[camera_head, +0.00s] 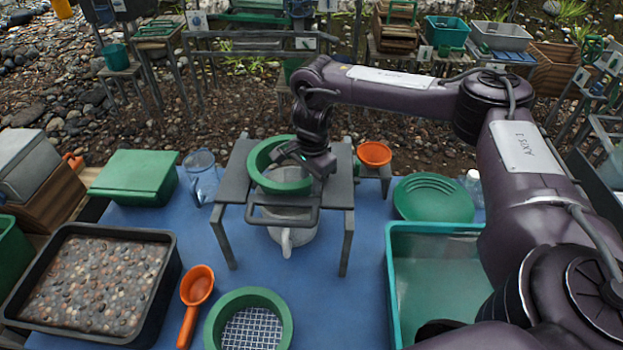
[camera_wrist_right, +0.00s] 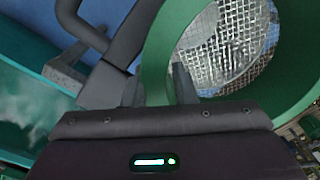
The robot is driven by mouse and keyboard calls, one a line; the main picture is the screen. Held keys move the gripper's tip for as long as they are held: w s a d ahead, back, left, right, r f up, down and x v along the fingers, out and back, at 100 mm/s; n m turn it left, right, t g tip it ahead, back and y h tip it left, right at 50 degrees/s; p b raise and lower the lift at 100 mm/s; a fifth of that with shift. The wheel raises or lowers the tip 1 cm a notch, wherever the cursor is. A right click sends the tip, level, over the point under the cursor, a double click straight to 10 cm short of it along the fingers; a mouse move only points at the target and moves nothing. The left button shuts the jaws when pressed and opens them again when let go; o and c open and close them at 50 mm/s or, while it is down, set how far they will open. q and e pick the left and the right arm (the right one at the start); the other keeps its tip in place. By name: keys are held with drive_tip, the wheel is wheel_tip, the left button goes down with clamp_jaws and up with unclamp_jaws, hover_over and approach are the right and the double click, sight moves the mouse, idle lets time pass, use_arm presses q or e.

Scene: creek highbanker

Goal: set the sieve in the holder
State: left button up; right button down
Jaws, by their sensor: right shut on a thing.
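A green-rimmed sieve (camera_head: 262,157) is in my right gripper (camera_head: 292,155), which is shut on its rim at the right side. The ring is at the grey holder (camera_head: 233,185), a four-legged stand with a front handle bar. I cannot tell whether it rests in the holder or is a little above it. In the right wrist view the jaws (camera_wrist_right: 158,88) are at the green rim (camera_wrist_right: 178,38) and the wire mesh (camera_wrist_right: 225,45) shows inside it. My left gripper is out of view.
A second green sieve (camera_head: 284,301) lies on the blue table in front, beside an orange scoop (camera_head: 190,309). A black tray of gravel (camera_head: 170,290) is at left. A teal basin (camera_head: 393,290) is at right.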

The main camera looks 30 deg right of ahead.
idle(0.4)
drive_tip(key=shift+f+b, duration=0.5)
drive_tip(key=shift+f, duration=0.3)
drive_tip(key=c, duration=1.3)
unclamp_jaws()
drive_tip(key=shift+o, duration=1)
drive_tip(key=shift+a, duration=0.1)
